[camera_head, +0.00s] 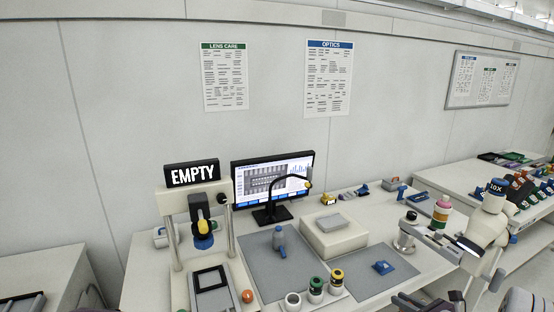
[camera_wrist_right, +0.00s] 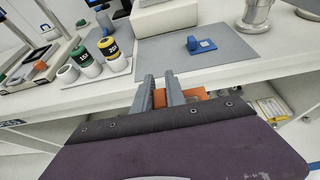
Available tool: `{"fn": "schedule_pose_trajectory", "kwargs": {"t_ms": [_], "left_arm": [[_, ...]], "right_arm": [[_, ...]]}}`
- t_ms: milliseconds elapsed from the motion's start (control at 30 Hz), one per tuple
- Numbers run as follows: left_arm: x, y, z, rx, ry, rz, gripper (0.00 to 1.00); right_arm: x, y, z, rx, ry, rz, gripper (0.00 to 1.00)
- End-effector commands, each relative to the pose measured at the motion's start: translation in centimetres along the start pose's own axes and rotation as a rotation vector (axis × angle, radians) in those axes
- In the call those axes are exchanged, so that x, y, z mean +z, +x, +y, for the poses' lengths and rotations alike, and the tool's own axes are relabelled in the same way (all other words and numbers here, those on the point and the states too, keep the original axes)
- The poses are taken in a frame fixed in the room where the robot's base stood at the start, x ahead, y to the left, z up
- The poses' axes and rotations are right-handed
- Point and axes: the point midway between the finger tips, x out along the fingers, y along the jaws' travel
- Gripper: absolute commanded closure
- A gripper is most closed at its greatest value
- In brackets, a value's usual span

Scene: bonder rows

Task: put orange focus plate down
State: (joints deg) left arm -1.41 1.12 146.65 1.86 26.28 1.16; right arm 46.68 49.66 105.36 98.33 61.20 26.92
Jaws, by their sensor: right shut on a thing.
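My right gripper (camera_wrist_right: 159,80) is shut on an orange piece, which I take to be the orange focus plate (camera_wrist_right: 194,94). In the right wrist view, orange shows between the fingers and to their right; the purple-grey wrist body hides part of it. The gripper is in front of the white bench's front edge. In the head view, dark parts of my right gripper (camera_head: 428,302) show at the bottom edge, and I cannot make out the plate there. My left gripper is not clearly in view.
A grey mat (camera_wrist_right: 165,52) on the bench (camera_wrist_right: 121,91) holds a small blue part (camera_wrist_right: 201,45); much of this mat is bare. Left of it, a tray holds white, green and yellow-banded jars (camera_head: 337,277). A white box (camera_head: 330,238) and a monitor (camera_head: 268,180) stand behind.

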Motion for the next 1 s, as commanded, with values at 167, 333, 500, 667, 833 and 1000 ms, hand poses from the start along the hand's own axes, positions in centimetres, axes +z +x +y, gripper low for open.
{"fn": "schedule_pose_trajectory", "kwargs": {"t_ms": [167, 333, 500, 667, 833, 1000], "left_arm": [[0.0, -0.1, 0.0, 0.000, 0.000, 0.000, 0.64], [0.0, -0.1, 0.0, 0.000, 0.000, 0.000, 0.64], [0.0, -0.1, 0.0, 0.000, 0.000, 0.000, 0.64], [0.0, -0.1, 0.0, 0.000, 0.000, 0.000, 0.64], [0.0, -0.1, 0.0, 0.000, 0.000, 0.000, 0.64], [0.0, -0.1, 0.0, 0.000, 0.000, 0.000, 0.64]], "right_arm": [[-3.5, 0.2, 5.6, 0.085, -0.024, 0.002, 1.00], [-6.6, -0.7, 13.7, 0.232, -0.083, 0.001, 1.00], [-7.7, -2.7, 20.4, 0.381, -0.153, -0.001, 1.00], [-7.3, -3.6, 22.9, 0.476, -0.202, -0.002, 1.00], [-7.2, -3.6, 22.8, 0.507, -0.211, -0.001, 1.00], [-7.2, -3.6, 22.8, 0.506, -0.210, -0.001, 1.00]]}}
